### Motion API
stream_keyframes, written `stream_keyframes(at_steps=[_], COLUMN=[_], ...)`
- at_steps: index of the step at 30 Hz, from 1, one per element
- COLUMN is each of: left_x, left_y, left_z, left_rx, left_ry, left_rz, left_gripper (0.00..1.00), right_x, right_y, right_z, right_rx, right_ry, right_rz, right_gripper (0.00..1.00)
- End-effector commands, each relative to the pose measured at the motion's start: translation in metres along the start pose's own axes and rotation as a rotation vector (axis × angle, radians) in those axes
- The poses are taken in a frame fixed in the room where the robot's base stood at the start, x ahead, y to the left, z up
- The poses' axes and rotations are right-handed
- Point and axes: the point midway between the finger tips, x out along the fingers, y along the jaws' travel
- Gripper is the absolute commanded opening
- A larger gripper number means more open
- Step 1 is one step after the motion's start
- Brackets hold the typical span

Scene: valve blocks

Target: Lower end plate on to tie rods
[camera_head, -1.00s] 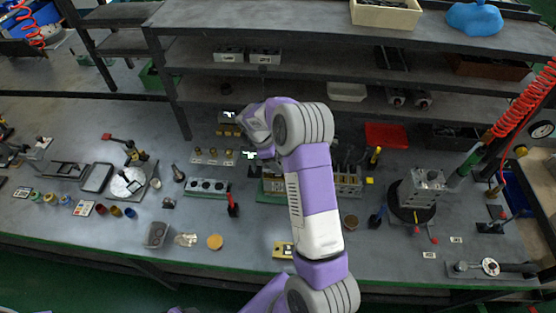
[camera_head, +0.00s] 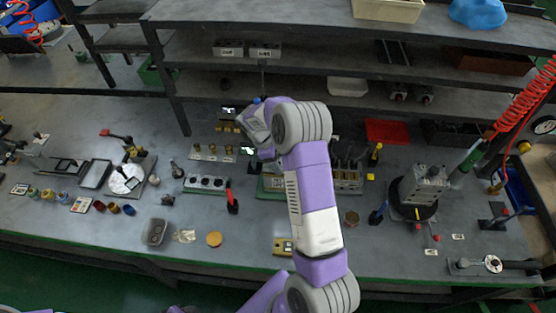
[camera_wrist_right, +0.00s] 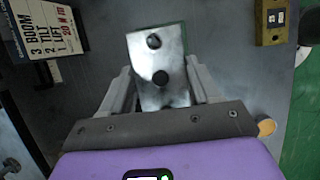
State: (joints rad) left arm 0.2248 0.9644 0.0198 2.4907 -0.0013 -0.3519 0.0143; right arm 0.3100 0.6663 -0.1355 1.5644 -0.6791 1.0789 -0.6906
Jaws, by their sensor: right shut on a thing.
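My right gripper (camera_wrist_right: 160,66) is shut on the end plate (camera_wrist_right: 171,98), a pale metal plate with two dark round holes. In the right wrist view the plate stands between the two fingers, seen face on and slightly tilted. In the head view my right arm reaches over the bench. Its wrist covers the gripper and the plate there. A green base (camera_head: 260,194) shows partly beneath the arm. I cannot make out the tie rods, nor whether the plate touches them. My left gripper is not in view.
A row of grey valve blocks (camera_head: 347,181) stands right of the arm. A red-handled tool (camera_head: 232,202) and a grey block with round ports (camera_head: 206,183) stand left. A yellow block (camera_head: 283,247) lies near the front edge. A lettered card (camera_wrist_right: 50,32) stands near the gripper.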

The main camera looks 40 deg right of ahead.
Motion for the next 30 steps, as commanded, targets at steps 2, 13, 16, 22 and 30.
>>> stream_keyframes(at_steps=[2, 13, 16, 22, 30], left_x=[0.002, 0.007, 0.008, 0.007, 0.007], left_y=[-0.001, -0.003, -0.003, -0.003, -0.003], left_z=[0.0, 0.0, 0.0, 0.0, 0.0], left_rx=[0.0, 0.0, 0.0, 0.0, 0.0], left_ry=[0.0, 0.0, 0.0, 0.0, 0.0], left_rz=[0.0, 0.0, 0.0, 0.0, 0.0], left_gripper=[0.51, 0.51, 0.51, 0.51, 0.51], right_x=[0.002, 0.011, 0.012, 0.011, 0.01], right_y=[0.0, 0.0, 0.0, 0.0, 0.0], right_z=[-0.001, -0.004, -0.005, -0.005, -0.005], right_rx=[0.0, 0.0, 0.001, 0.0, 0.0], right_ry=[0.0, 0.0, 0.0, 0.0, 0.0], right_rz=[0.001, 0.001, 0.001, 0.001, 0.0], right_gripper=[0.2, 0.2, 0.66, 0.91, 0.91])
